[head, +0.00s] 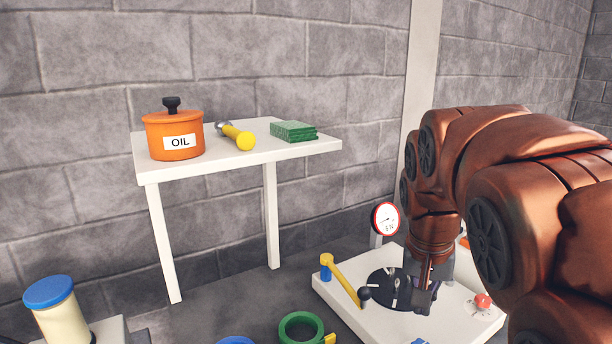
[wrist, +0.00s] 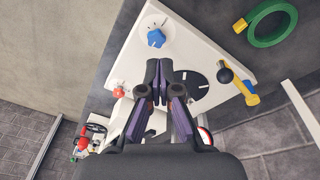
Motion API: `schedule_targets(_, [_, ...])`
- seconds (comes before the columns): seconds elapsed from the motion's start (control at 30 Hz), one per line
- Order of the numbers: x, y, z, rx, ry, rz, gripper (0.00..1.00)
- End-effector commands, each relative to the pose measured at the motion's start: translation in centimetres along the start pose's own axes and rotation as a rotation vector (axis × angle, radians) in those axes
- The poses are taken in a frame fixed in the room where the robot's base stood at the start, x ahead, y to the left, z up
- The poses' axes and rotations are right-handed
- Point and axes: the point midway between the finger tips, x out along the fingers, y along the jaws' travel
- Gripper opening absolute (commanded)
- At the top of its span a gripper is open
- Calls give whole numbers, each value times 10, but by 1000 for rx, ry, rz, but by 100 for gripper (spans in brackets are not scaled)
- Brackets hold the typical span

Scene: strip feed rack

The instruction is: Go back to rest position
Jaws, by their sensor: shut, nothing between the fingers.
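My gripper (head: 422,296) hangs low at the right in the head view, just over a white machine panel (head: 340,295). In the wrist view my gripper (wrist: 165,75) has its two dark fingers together with nothing between them. A black round dial (head: 393,290) on the panel lies beside and partly behind the fingers, and it also shows in the wrist view (wrist: 200,90). I cannot tell whether the fingertips touch the panel. My copper-coloured arm covers the panel's right part in the head view.
A yellow lever (head: 343,278) with a black knob, a red knob (head: 482,301) and a gauge (head: 386,218) stand close by. A blue knob (wrist: 156,38) is on the panel. A white table (head: 240,160) bears an orange oil pot (head: 174,140). A green ring (head: 301,328) lies in front.

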Motion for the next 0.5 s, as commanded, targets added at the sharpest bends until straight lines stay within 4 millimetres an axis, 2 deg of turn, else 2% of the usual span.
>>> schedule_targets(0.2, [12,30,67,-96,-98,-11,0])
schedule_targets(0.5, [35,60,165,-279,-222,-38,0])
